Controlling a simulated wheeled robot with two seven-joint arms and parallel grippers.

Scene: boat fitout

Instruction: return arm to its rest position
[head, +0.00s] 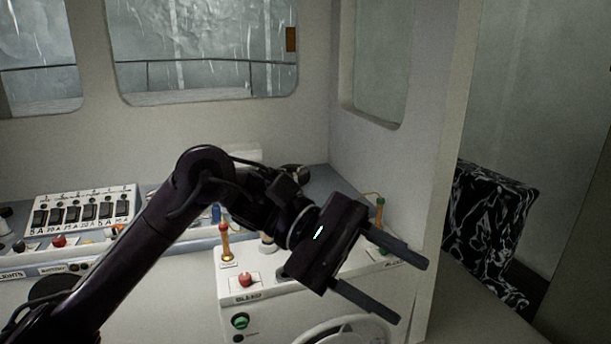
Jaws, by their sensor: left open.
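My left arm reaches in from the lower left, across the boat's console. My left gripper (408,290) is at the centre right, in front of the console box. Its two fingers point to the lower right and are spread apart, with nothing between them. The gripper body hides part of the box top and its front. My right gripper does not show.
A steering wheel (345,327) is below. A switch panel (84,212) is at left. A wall edge (447,170) stands right of the gripper.

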